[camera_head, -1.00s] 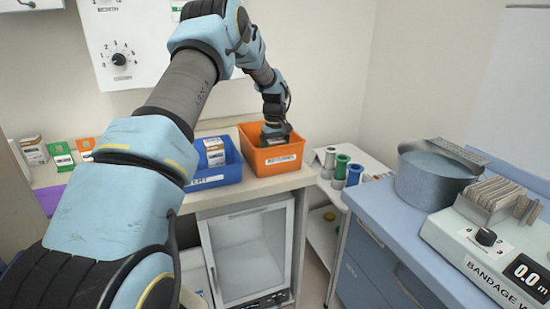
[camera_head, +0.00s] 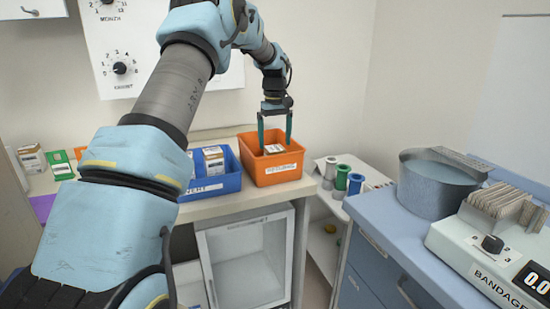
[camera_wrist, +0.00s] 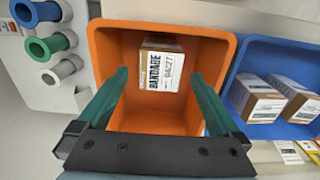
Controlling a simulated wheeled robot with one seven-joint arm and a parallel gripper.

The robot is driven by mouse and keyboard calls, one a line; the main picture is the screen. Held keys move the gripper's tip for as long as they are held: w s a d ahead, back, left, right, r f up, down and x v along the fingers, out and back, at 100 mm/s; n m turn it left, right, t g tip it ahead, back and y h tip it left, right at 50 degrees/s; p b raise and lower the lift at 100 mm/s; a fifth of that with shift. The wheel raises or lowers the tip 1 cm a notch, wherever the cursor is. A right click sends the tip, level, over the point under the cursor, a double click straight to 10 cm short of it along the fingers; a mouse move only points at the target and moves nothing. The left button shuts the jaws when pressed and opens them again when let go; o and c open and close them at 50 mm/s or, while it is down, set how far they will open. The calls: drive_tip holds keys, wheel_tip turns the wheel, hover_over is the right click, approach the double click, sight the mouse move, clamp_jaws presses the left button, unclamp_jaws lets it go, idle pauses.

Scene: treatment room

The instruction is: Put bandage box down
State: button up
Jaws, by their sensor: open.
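The bandage box (camera_wrist: 162,66), brown with a white label reading "BANDAGE", lies in the orange bin (camera_wrist: 222,50). In the head view the box (camera_head: 274,149) shows as a small pale patch inside the orange bin (camera_head: 275,172). My gripper (camera_head: 275,146) points down over the bin with its two green fingers spread. In the wrist view my open gripper (camera_wrist: 157,80) has a finger on each side of the box, with gaps between, so it is empty. The box's lower sides are hidden.
A blue bin (camera_head: 217,182) with boxes stands close left of the orange bin; it also shows in the wrist view (camera_wrist: 285,52). Several spools (camera_head: 341,177) stand on a lower shelf to the right. A blue counter (camera_head: 385,225) holds a metal pot (camera_head: 430,190).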

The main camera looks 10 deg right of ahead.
wheel_tip(320, 180, up, 2)
drive_tip(key=shift+r, duration=0.1)
drive_tip(key=shift+s+a, duration=0.15)
drive_tip(key=shift+a, duration=0.25)
drive_tip(key=s+a+f+m, duration=0.1)
drive_tip(key=s+a+f, duration=0.1)
drive_tip(key=s+a, duration=1.1)
drive_tip(key=s+a+f+m+t, duration=0.1)
drive_tip(key=s+a+f, duration=0.2)
drive_tip(key=s+a, duration=1)
drive_tip(key=shift+s+a+f+m+t, duration=0.25)
drive_tip(key=shift+s+a+m+t, duration=0.05)
drive_tip(key=shift+s, duration=0.8)
